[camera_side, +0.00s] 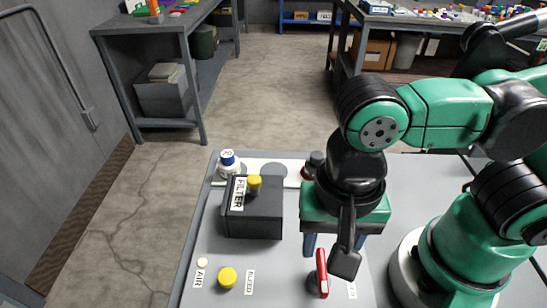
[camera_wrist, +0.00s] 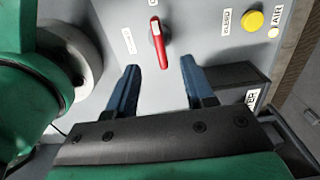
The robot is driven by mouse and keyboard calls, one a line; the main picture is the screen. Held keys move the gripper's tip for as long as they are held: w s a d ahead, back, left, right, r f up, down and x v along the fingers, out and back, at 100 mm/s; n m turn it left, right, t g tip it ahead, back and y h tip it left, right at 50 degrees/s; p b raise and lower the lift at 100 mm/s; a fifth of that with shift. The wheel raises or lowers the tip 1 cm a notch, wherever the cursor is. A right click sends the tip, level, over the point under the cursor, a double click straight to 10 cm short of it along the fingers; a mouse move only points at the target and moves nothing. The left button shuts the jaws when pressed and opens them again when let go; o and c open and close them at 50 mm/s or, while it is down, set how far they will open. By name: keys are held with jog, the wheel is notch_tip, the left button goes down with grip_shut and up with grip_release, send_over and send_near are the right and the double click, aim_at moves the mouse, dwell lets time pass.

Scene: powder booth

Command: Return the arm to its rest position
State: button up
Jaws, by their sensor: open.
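My gripper (camera_wrist: 158,82) is open, its two blue fingers apart with nothing between them in the wrist view. In the side view my gripper (camera_side: 333,245) points down over the grey table (camera_side: 300,284), with a dark link of mine partly covering it. A red lever (camera_side: 322,273) is close to the fingers in the side view. In the wrist view the red lever (camera_wrist: 158,42) lies beyond the fingertips, with a visible gap.
A dark FILTER box (camera_side: 252,218) with a yellow knob stands left of my gripper. A yellow button (camera_side: 228,277) and a small pale AIR button (camera_side: 202,263) are at the front left. The floor beyond the table is clear.

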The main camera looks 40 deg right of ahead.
jog(key=shift+w, duration=0.1)
jog(key=w+d+r+n+t, duration=0.2)
jog(key=w+d+n+t, duration=0.5)
jog(key=w+d, duration=0.6)
jog(key=shift+d+r+n, duration=0.4)
jog(key=shift+n, duration=0.6)
